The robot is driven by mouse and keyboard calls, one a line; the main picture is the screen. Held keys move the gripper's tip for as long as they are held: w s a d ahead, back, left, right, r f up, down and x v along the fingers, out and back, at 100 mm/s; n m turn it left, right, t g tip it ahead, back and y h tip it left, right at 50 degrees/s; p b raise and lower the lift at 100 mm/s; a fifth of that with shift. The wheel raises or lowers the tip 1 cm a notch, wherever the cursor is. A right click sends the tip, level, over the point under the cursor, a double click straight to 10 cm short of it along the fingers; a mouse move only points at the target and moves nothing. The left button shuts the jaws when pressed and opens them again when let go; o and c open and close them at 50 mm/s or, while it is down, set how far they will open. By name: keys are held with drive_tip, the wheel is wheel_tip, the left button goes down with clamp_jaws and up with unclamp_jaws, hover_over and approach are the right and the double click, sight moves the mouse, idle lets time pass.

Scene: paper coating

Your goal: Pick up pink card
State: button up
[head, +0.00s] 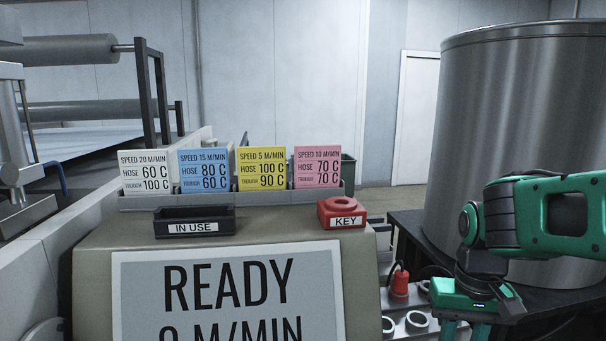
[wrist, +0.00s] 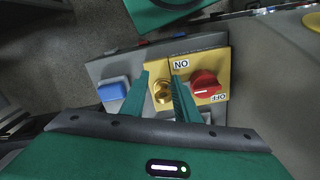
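The pink card (head: 318,167) stands upright at the right end of a row of cards in a grey holder (head: 160,201). It reads "SPEED 10 M/MIN" with 70 C twice. My gripper (head: 465,332) is low at the right in the head view, well to the right of and below the card. The wrist view shows its two green fingers (wrist: 160,75) apart, with nothing held between them. They point down over a control box with a brass key switch (wrist: 162,92). The pink card is not visible in the wrist view.
White (head: 145,171), blue (head: 203,170) and yellow (head: 262,168) cards stand left of the pink one. In front are a black "IN USE" tray (head: 195,215) and a red "KEY" holder (head: 342,207). A large metal drum (head: 520,110) stands behind my arm.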

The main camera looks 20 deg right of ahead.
drive_tip(key=n+t+y, duration=0.1)
drive_tip(key=n+y, duration=0.3)
drive_tip(key=n, duration=1.8)
approach(315, 166)
drive_tip(key=x, duration=0.3)
drive_tip(key=shift+w+a+f, duration=0.1)
drive_tip(key=shift+w, duration=0.3)
drive_tip(key=shift+x, duration=2.7)
drive_tip(key=shift+s, duration=0.1)
clamp_jaws()
